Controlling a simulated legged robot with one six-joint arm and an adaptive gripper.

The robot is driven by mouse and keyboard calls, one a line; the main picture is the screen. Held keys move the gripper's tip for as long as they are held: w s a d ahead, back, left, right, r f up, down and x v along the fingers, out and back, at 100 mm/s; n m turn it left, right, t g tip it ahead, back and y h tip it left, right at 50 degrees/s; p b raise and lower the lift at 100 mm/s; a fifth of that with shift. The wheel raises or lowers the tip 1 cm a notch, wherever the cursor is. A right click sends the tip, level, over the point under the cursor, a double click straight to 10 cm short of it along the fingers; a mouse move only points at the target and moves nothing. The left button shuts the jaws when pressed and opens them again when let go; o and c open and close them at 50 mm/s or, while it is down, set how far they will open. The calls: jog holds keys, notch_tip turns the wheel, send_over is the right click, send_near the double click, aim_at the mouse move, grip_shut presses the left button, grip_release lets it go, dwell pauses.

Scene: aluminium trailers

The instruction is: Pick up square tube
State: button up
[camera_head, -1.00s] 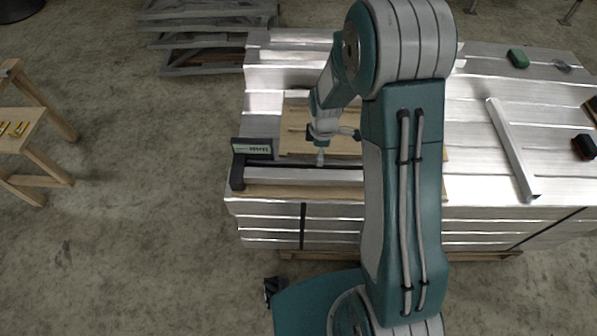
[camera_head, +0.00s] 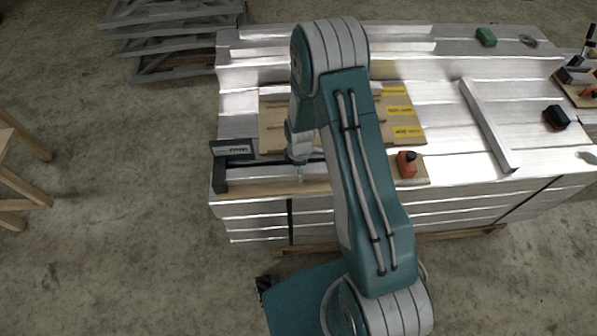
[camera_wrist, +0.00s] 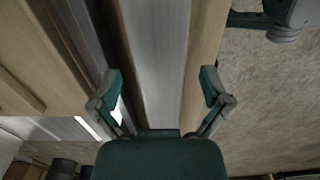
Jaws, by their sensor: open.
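A silver square tube (camera_head: 262,173) lies along a wooden board (camera_head: 262,188) at the front edge of the aluminium stack, partly hidden by my arm. In the wrist view a grey metal bar (camera_wrist: 158,50) runs between wooden strips. My gripper (camera_head: 300,177) is over the tube; in the wrist view (camera_wrist: 163,92) its two fingers are spread on either side of the bar, with nothing held. Contact cannot be made out. Another long silver bar (camera_head: 488,125) lies apart, slanting on the right of the stack.
A black stop with a sign (camera_head: 232,149) stands at the left end. An orange tool (camera_head: 406,164), a black and red tool (camera_head: 556,117) and a green object (camera_head: 486,37) lie on the stack. Wooden panels (camera_head: 272,125) lie behind my gripper.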

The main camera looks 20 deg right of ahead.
jog(key=shift+d+f, duration=0.25)
jog(key=shift+f, duration=0.15)
jog(key=shift+a, duration=0.25)
grip_shut()
jog(key=shift+d+r, duration=0.1)
jog(key=shift+d, duration=0.05)
